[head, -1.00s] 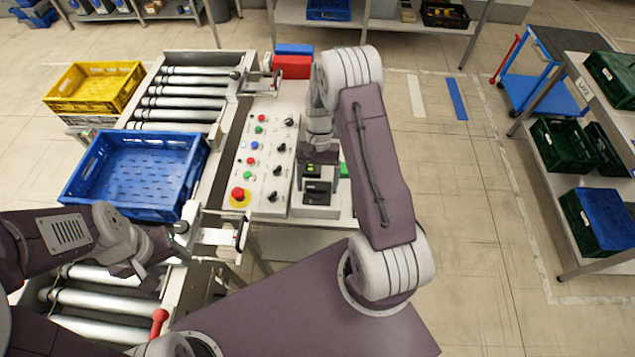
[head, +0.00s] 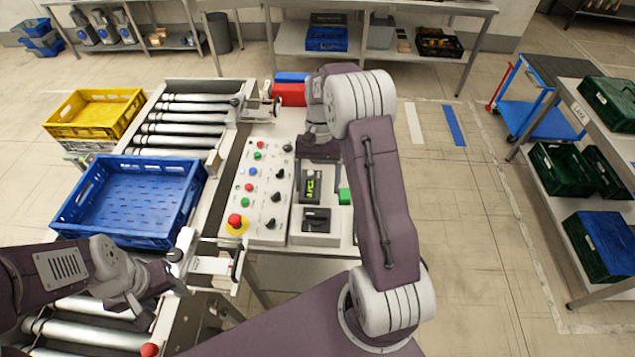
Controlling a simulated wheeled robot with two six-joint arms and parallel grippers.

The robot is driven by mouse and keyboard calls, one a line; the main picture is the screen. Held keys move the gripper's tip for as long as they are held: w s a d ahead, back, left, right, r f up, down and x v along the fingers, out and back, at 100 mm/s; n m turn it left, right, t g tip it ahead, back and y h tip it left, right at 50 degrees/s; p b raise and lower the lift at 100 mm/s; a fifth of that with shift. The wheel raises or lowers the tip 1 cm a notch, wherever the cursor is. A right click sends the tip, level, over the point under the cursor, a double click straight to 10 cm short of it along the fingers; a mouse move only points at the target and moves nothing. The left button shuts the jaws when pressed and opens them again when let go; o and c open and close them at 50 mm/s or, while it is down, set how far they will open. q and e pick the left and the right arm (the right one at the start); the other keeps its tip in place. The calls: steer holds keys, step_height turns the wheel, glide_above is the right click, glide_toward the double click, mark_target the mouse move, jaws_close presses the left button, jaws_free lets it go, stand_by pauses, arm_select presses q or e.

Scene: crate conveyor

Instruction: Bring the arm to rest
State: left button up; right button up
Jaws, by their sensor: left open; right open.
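My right arm reaches up from the lower right and bends over the control panel. Its dark gripper (head: 318,152) hangs open above the back of the grey box (head: 300,238) and holds nothing that I can see. A black device with a lit green display (head: 310,185) and a black rotary handle (head: 317,219) are on that box, apart from the gripper. My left arm comes in from the left, over the near rollers. Its gripper (head: 160,281) is open beside the conveyor's edge, near the blue crate; its fingertips are hard to make out.
The blue crate (head: 66,228) sits on the conveyor, with a yellow crate (head: 60,131) behind it to the left. The sloped button panel (head: 266,170) has a red emergency button (head: 235,221). Shelving with green crates (head: 562,170) stands right; open floor lies between.

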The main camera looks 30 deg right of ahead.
steer(key=shift+a+f, duration=0.1)
stand_by(0.3)
steer(key=s+a+r+n+t+h+b, duration=0.1)
steer(key=s+a+r+n+t+b, duration=0.1)
steer(key=s+a+b, duration=0.35)
steer(key=s+a+f+n+t+h, duration=0.1)
steer(key=s+f+n+t, duration=0.2)
steer(key=s+f, duration=0.3)
steer(key=shift+s+f+n+b, duration=0.2)
steer(key=shift+f+n+b, duration=0.15)
steer(key=shift+f+n, duration=0.25)
steer(key=shift+s, duration=0.15)
